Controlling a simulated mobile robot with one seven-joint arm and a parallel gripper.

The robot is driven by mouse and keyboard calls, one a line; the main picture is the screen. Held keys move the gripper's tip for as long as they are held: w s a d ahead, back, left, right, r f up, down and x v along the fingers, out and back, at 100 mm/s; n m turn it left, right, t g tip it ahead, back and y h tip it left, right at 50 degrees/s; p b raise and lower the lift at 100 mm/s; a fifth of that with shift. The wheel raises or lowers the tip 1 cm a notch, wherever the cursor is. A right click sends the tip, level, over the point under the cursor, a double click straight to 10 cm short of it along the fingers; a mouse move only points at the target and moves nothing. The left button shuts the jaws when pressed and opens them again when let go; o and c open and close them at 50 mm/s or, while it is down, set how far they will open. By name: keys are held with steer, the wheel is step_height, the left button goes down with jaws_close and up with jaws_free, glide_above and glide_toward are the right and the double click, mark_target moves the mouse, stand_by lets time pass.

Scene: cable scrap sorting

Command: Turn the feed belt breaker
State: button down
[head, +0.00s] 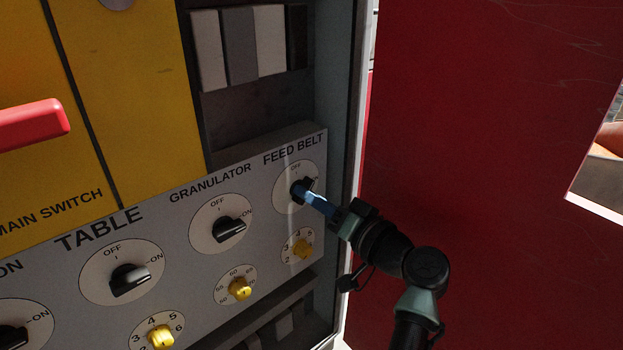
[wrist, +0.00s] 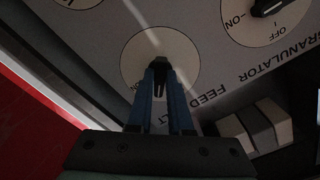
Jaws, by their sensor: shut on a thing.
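The feed belt breaker (head: 296,190) is a black knob on a round white dial under the label FEED BELT, at the right end of the grey panel. My gripper (head: 308,194) reaches it from the right with blue fingers, and they are shut on the knob. In the wrist view, the fingertips of my gripper (wrist: 159,72) meet over the white feed belt dial (wrist: 135,62). The fingers hide most of the knob, so its exact angle is hard to tell. The OFF mark shows above it in the head view.
The granulator knob (head: 229,229) and table knob (head: 130,279) sit to the left, both pointing toward ON. Small yellow knobs (head: 240,289) lie below. A red handle (head: 32,124) is at far left. The open red door (head: 480,130) stands right of my arm.

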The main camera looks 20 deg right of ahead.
steer(key=shift+m+p, duration=4.35)
steer(key=shift+m, duration=0.55)
steer(key=c, duration=0.8)
jaws_free()
steer(key=shift+c, duration=0.2)
steer(key=p+v, duration=0.4)
steer(key=v, duration=0.9)
